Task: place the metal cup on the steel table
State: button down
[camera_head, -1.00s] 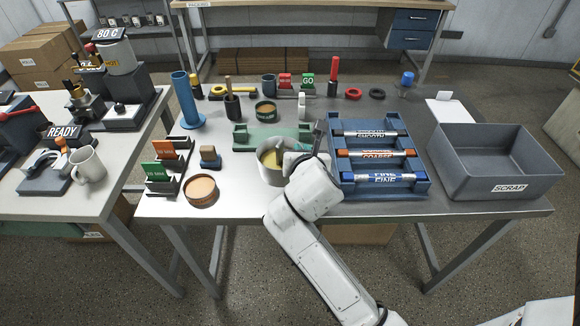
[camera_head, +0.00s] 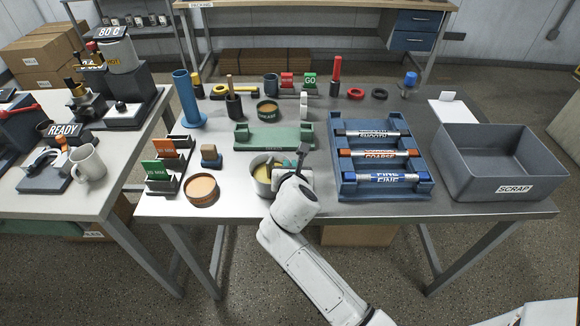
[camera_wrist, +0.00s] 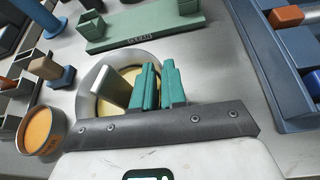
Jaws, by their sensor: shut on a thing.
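The metal cup (camera_head: 259,187) is a round grey cup with pale yellow content inside, at the front middle of the steel table (camera_head: 235,205). My gripper (camera_head: 286,169) is at its right side, its teal fingers close together and shut on the cup. In the wrist view the cup's rim (camera_wrist: 93,75) shows behind the fingers (camera_wrist: 158,80), with a pale flat piece leaning inside it. The fingers hide part of the cup. I cannot tell whether its base touches the table top.
A green fixture (camera_head: 272,143) lies behind the cup. A blue rack (camera_head: 345,188) with labelled rods stands close on the right. A round tan-topped dish (camera_head: 201,189) and card holders are left. A grey scrap bin (camera_head: 478,180) is far right. Bare steel lies between dish and cup.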

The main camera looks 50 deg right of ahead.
jog(key=shift+f, duration=0.1)
jog(key=c, duration=1.2)
grip_release()
jog(key=v, duration=1.2)
jog(key=shift+s+a+f+m+g+y, duration=1.45)
jog(key=shift+s+f+m, duration=1.3)
jog(key=shift+m, duration=1.55)
jog(key=shift+s+a+f+m+g+y, duration=1.2)
jog(key=shift+s+f+m+y, duration=0.75)
jog(key=shift+s+m, duration=1.85)
jog(key=shift+s+a+f+m+g+y, duration=1.3)
jog(key=shift+s+f+m, duration=1.25)
jog(key=shift+m, duration=2.25)
